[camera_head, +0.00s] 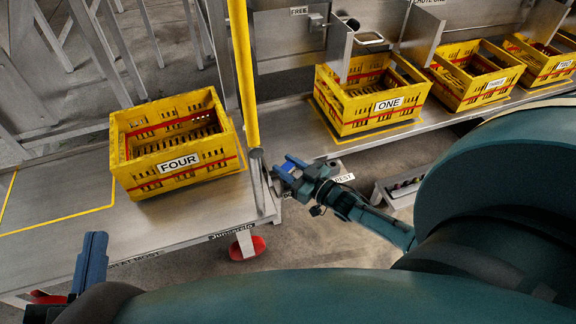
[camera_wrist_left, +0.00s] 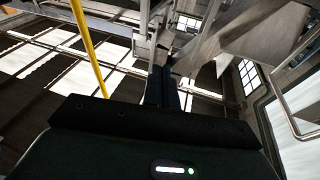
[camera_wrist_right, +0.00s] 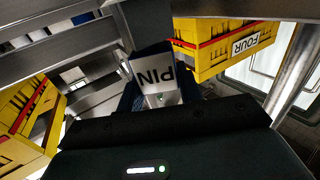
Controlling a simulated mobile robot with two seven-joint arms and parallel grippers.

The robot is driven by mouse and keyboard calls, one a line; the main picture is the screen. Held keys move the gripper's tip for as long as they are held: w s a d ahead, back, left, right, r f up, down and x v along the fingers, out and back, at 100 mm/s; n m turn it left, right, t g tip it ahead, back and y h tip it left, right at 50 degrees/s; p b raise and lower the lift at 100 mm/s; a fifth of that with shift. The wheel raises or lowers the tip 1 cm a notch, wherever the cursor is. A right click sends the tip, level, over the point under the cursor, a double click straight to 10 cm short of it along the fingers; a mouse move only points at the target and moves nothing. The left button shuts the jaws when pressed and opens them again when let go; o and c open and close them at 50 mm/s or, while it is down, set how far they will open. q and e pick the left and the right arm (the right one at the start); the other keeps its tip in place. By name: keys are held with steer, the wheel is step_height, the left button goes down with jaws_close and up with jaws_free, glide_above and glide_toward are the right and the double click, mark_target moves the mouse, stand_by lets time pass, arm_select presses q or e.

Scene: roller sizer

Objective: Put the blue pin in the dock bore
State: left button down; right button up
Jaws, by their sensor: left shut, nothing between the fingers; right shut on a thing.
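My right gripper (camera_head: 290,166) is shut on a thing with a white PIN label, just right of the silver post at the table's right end. In the right wrist view the PIN label (camera_wrist_right: 153,77) shows upside down between the fingers (camera_wrist_right: 158,85). Blue shows at the fingertips in the head view, but I cannot tell pin from finger there. My left gripper (camera_head: 93,262) is shut and empty, pointing up at the lower left. Its fingers also show in the left wrist view (camera_wrist_left: 161,88). I cannot make out the dock bore.
A yellow crate FOUR (camera_head: 150,129) stands on the metal table left of a yellow pole (camera_head: 243,70). Crate ONE (camera_head: 347,106) and more yellow crates stand on the shelf at the right. A REST label (camera_head: 344,178) is right of my right gripper. Open floor shows below.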

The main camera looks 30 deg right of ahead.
arm_select(q)
steer(key=shift+f, duration=0.4)
arm_select(e)
steer(key=shift+f, duration=0.2)
arm_select(q)
steer(key=shift+d+f+b, duration=0.1)
steer(key=shift+f+b, duration=0.15)
steer(key=shift+b, duration=0.05)
arm_select(e)
steer(key=shift+f, duration=0.25)
arm_select(q)
steer(key=shift+s, duration=0.1)
arm_select(e)
steer(key=o, duration=1)
steer(key=shift+o, duration=0.2)
steer(key=v, duration=0.2)
steer(key=p+v, duration=0.2)
steer(key=v, duration=0.1)
steer(key=shift+s+d+r, duration=0.1)
steer(key=shift+s+r, duration=0.15)
steer(key=shift+s, duration=0.05)
arm_select(q)
steer(key=shift+r+p, duration=1.1)
steer(key=shift+r, duration=0.75)
arm_select(e)
glide_toward(292, 170)
steer(key=shift+v, duration=0.95)
steer(key=shift+f, duration=0.1)
